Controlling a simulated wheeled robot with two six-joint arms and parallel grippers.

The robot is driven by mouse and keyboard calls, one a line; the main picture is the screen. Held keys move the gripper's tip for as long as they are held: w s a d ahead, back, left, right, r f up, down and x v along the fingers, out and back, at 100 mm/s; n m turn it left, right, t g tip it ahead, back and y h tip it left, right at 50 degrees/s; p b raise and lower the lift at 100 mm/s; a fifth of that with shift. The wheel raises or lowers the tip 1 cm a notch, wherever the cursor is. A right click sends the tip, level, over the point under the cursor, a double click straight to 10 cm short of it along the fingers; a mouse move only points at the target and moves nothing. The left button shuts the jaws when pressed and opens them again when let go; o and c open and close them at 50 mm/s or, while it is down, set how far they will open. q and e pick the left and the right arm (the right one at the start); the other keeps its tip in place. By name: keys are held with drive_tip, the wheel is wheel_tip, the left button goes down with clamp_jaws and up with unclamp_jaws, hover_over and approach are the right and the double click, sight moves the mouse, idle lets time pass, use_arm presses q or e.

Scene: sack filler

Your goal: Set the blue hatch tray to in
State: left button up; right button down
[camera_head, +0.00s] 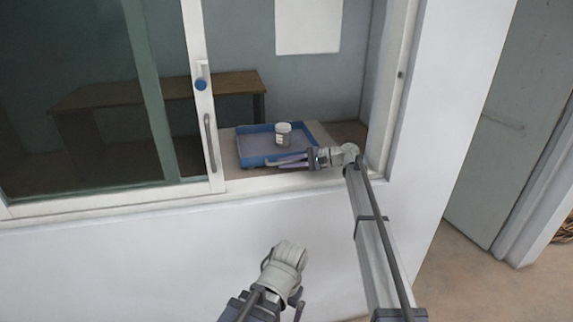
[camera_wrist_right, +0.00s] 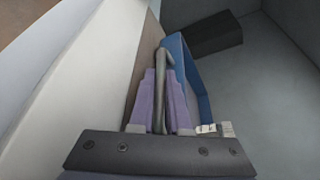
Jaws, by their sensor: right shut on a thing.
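The blue hatch tray (camera_head: 249,150) lies on the sill inside the open part of the hatch, with a white-lidded jar (camera_head: 283,134) upright in it. In the right wrist view the tray's blue wall (camera_wrist_right: 190,70) stands right of the fingers. My right gripper (camera_head: 290,161) reaches in at the tray's near side. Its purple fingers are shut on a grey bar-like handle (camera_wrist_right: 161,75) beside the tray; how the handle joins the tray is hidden. My left gripper (camera_head: 298,308) shows only partly at the bottom, its fingertips unclear.
A brown bench (camera_head: 150,92) stands inside behind the glass.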

drive_tip(key=shift+w+r, duration=0.1)
drive_tip(key=shift+w, duration=0.15)
drive_tip(key=c, duration=0.9)
unclamp_jaws()
drive_tip(key=p+v, duration=0.1)
drive_tip(key=v, duration=0.6)
drive_tip(key=shift+d+p, duration=0.35)
drive_tip(key=shift+d, duration=0.05)
drive_tip(key=shift+s, duration=0.15)
